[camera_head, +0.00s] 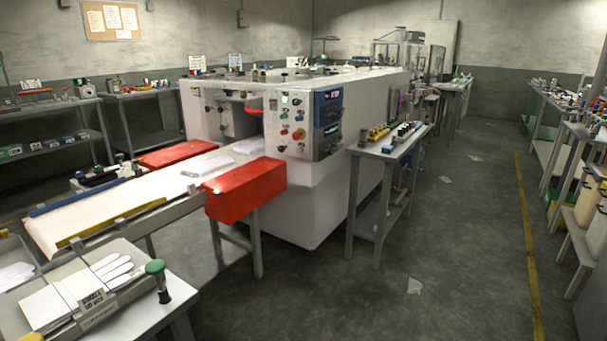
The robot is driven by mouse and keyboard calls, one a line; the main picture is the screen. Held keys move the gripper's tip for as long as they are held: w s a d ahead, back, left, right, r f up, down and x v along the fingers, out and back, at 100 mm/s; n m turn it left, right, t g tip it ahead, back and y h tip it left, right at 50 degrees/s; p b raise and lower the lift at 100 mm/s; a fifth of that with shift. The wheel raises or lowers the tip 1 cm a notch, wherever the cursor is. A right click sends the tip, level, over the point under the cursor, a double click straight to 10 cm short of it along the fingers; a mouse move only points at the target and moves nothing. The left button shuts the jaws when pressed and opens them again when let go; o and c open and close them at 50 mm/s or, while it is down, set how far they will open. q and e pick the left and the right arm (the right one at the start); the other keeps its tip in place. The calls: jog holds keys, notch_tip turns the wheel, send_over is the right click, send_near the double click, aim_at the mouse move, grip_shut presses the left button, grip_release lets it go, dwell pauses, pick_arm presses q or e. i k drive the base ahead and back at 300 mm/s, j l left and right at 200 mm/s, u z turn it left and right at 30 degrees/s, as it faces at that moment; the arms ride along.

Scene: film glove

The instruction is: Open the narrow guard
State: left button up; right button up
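A large white machine (350,113) stands in the middle of the head view, with a pale conveyor bed (100,215) running out of it to the lower left. A red box-shaped cover (245,190) sits at the near side of the bed, by the machine's front corner. A second, flatter-looking red cover (177,154) lies along the far side of the bed. Both look closed. I cannot tell which one is the narrow guard; no label on either is readable. Neither of my grippers is in view.
A control panel (298,132) with buttons is on the machine front. A small side table (398,145) stands to its right. A bench with white gloves (105,275) and a green-topped post (156,268) is at lower left. The floor (430,260) at right is mostly open.

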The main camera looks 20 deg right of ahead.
aim_at(225, 183)
jog(key=z, duration=0.2)
jog(key=i+l, duration=0.2)
jog(key=i, duration=0.25)
jog(key=i+l+u, duration=0.1)
jog(key=i, duration=0.35)
jog(key=i+l, duration=0.25)
jog(key=i, duration=0.2)
jog(key=i+l+u, duration=0.1)
jog(key=i, duration=0.35)
jog(key=i+l, duration=0.35)
jog(key=i+u, duration=0.05)
jog(key=i, duration=0.05)
